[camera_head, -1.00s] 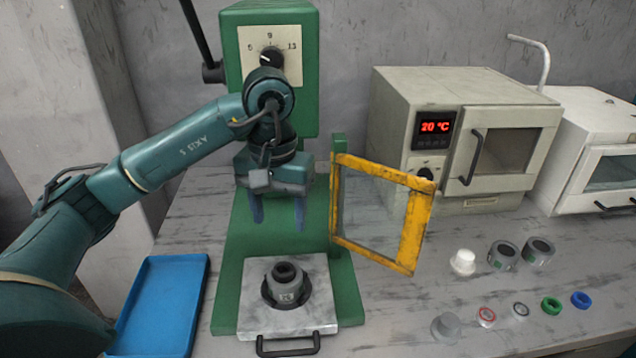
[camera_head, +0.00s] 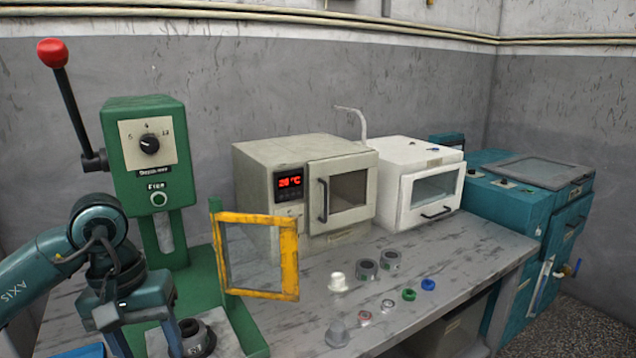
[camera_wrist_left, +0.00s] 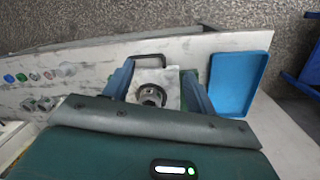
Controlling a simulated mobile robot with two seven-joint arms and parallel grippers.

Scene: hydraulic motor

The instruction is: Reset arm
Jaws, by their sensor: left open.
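My left gripper (camera_head: 147,345) hangs open and empty at the lower left of the head view, in front of the green press (camera_head: 150,165). In the left wrist view, its two blue fingers (camera_wrist_left: 158,72) are spread, with the press plate (camera_wrist_left: 145,78) and a dark grey ringed part (camera_wrist_left: 152,95) seen between them. In the head view this part (camera_head: 196,338) sits on the plate, partly hidden by a finger. I cannot tell how far the fingers are above it. My right gripper is in neither view.
A yellow-framed guard (camera_head: 258,291) stands open right of the press. Behind are a beige oven (camera_head: 270,160) and a white box (camera_head: 405,155). Several small rings and caps, including a green ring (camera_head: 409,295), lie on the table (camera_head: 455,270). A blue tray (camera_wrist_left: 238,82) lies beside the press.

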